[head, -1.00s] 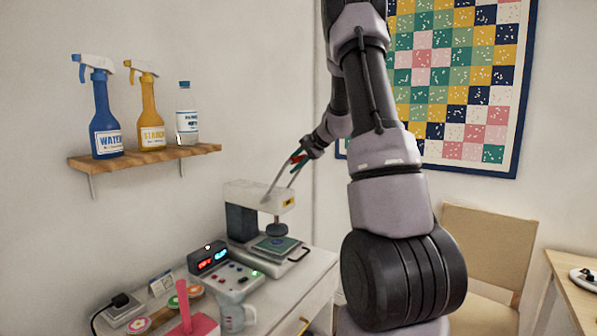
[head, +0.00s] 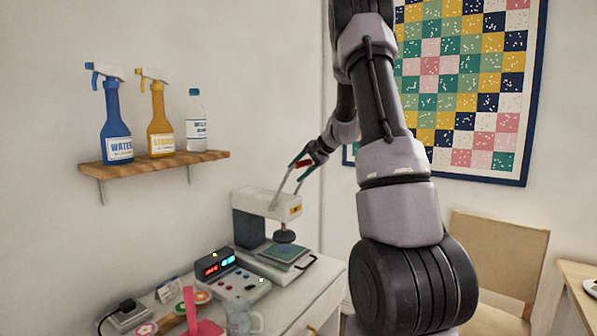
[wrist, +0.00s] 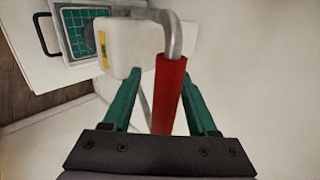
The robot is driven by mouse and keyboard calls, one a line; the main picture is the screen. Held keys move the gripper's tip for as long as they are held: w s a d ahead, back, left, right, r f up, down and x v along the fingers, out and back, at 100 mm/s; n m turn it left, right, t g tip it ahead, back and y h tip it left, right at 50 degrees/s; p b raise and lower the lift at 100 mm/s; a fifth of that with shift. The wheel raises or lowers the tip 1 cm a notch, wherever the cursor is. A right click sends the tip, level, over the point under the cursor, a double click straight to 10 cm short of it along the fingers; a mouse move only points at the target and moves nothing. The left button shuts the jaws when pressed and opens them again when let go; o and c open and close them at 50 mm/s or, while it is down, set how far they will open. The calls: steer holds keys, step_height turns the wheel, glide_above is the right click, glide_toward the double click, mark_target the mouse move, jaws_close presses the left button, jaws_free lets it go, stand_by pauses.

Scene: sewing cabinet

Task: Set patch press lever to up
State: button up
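The patch press (head: 250,203) is a white and dark machine on the cabinet top, with a round pad (head: 285,237) above a green plate (head: 285,252). Its metal lever rises at a tilt from the press head to a red grip (head: 304,163). My gripper (head: 299,167) is at the upper end of the lever. In the wrist view, the red grip (wrist: 169,95) lies between my green fingers (wrist: 158,95). A gap shows on the grip's left; on its right it is close to the finger, and contact cannot be told. The fingers look open around the grip.
A control box with lit displays (head: 220,264), a clear jug (head: 240,316) and a pink object (head: 198,322) stand left of the press. A wall shelf (head: 160,167) holds spray bottles. A chair (head: 497,257) stands at right. The wall is close behind the press.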

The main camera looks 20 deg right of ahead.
steer(key=v, duration=1)
steer(key=shift+s+d+r, duration=0.15)
steer(key=shift+s+r, duration=0.1)
steer(key=s+a+r+n+g, duration=0.1)
steer(key=s+a+r+n, duration=0.35)
steer(key=s+a, duration=0.9)
steer(key=s+a+n+h, duration=0.1)
steer(key=s+a, duration=0.1)
steer(key=s, duration=0.7)
steer(key=s+a+n+h, duration=0.1)
steer(key=s+a+h, duration=0.1)
steer(key=s, duration=0.7)
steer(key=shift+s+a, duration=0.25)
steer(key=shift+a, duration=0.3)
steer(key=shift+n, duration=0.25)
